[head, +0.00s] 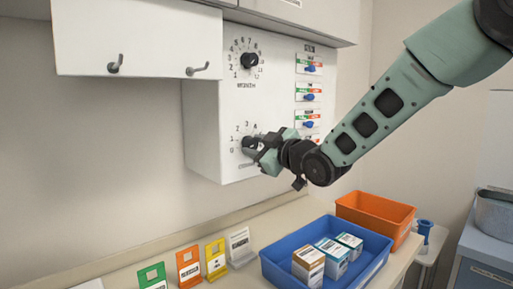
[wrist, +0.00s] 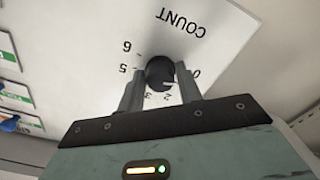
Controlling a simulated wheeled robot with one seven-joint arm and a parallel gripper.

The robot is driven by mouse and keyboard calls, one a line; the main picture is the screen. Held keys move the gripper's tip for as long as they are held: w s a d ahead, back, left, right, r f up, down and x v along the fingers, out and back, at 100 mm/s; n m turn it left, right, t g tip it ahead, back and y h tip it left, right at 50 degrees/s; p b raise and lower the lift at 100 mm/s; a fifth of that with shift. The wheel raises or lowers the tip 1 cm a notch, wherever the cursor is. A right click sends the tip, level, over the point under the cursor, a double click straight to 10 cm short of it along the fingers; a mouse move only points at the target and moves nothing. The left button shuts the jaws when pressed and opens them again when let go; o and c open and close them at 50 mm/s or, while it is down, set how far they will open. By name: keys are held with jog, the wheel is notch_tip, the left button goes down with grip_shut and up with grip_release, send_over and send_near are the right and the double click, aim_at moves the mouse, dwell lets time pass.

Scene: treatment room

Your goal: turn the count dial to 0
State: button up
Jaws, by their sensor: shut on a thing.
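The black count dial (head: 248,142) is the lower knob on the white wall panel. In the wrist view the dial (wrist: 159,72) sits between my two fingers, with the word COUNT upside down beside it. My gripper (head: 258,150) is shut on the dial, one finger on each side, also in the wrist view (wrist: 160,82). A pale pointer mark shows on the dial's lower right, between the 2 and the 0, seemingly near 1. The 0, 2, 3, 5 and 6 are visible; the fingers hide other numbers.
Above is the month dial (head: 249,61), with several blue switches (head: 309,69) to its right. A white cabinet (head: 137,38) with hooks hangs at upper left. Below, a blue tray (head: 283,274) with boxes, an orange bin (head: 376,207) and coloured card stands (head: 188,267) occupy the counter.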

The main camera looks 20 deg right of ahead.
jog(key=o, duration=1)
jog(key=b+v, duration=0.3)
jog(key=v, duration=1.4)
jog(key=shift+s, duration=0.2)
jog(key=s+a+f+m+g+h+p, duration=0.1)
jog(key=s+a+f+m+g+h, duration=0.1)
jog(key=a+f+g, duration=0.35)
jog(key=s+a+f+m+g+h+p, duration=0.1)
jog(key=s+a+f+m+g+h, duration=0.15)
jog(key=f, duration=0.65)
jog(key=s+a+f+g, duration=0.1)
jog(key=s+f+g, duration=0.1)
jog(key=s, duration=0.4)
jog(key=s+a+f+g+h, duration=0.1)
jog(key=s+a+f+g, duration=0.1)
jog(key=s, duration=0.4)
jog(key=s+a+f+g+h, duration=0.1)
jog(key=s+a+f+g, duration=0.1)
jog(key=s, duration=0.4)
jog(key=shift+s+f+g+p, duration=0.15)
jog(key=shift+f+g, duration=0.25)
jog(key=shift+g, duration=0.25)
jog(key=shift+s+f+g+p, duration=0.1)
jog(key=shift+f+g+p, duration=0.05)
jog(key=shift+f+g, duration=0.4)
